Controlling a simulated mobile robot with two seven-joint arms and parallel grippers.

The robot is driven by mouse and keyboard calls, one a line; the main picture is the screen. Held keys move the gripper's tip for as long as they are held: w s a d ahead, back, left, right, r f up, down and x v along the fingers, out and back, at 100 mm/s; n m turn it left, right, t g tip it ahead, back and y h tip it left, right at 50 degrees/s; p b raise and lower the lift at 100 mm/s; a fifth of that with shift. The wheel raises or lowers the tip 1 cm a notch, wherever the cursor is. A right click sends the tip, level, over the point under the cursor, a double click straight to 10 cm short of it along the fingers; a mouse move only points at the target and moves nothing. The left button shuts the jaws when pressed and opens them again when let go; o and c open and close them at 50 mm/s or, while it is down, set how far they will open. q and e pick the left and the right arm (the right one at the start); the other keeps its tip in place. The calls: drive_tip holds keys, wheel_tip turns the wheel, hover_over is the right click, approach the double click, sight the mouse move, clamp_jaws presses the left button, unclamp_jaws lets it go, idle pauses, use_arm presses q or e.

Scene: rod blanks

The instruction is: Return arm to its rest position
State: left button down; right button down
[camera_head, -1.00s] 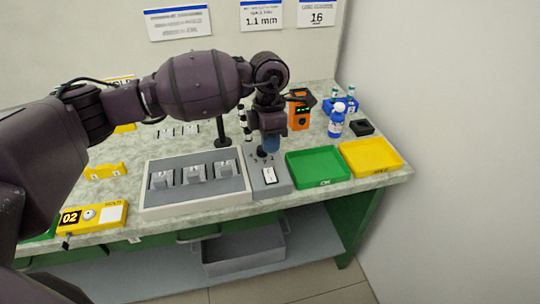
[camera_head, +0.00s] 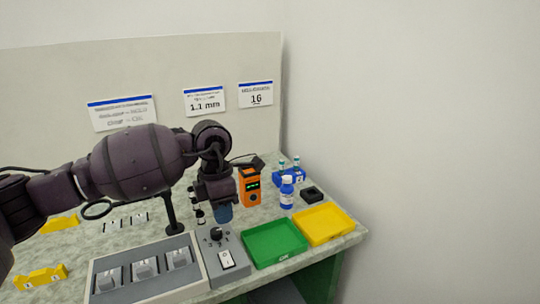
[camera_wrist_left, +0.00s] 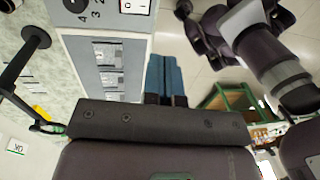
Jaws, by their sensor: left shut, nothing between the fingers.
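My left arm comes in from the left in the head view. The gripper appears clear of the knob. In the left wrist view the blue fingers (camera_wrist_left: 165,78) are together with nothing between them. My right gripper cannot be made out; only links of another arm of mine show at the wrist view's upper right.
Left of the box is a grey fixture tray (camera_head: 100,265) with several metal blocks. A green tray (camera_head: 275,242) and yellow tray (camera_head: 322,224) lie to the right.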

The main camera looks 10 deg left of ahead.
use_arm(q)
drive_tip(key=s+d+f+n+t+h, duration=0.1)
drive_tip(key=s+d+f+n+h, duration=0.1)
drive_tip(key=s+d+n+h, duration=0.55)
drive_tip(key=s+d+f+n+t+h, duration=0.1)
drive_tip(key=s+d+f+n+h, duration=0.25)
drive_tip(key=d+h, duration=0.55)
drive_tip(key=s+a+f+n+t+y, duration=0.1)
drive_tip(key=a+f+n+t+y, duration=0.4)
drive_tip(key=a+n+t, duration=0.5)
drive_tip(key=a+f+n+t+y, duration=0.5)
drive_tip(key=a+n+t, duration=0.15)
drive_tip(key=n, duration=0.85)
drive_tip(key=s+a+f+n+g+y, duration=0.6)
drive_tip(key=s+a+f+n, duration=0.3)
drive_tip(key=s+f, duration=0.4)
drive_tip(key=shift+s+a+f+n+y, duration=0.35)
drive_tip(key=shift+s+n+y, duration=0.35)
drive_tip(key=shift+s, duration=0.35)
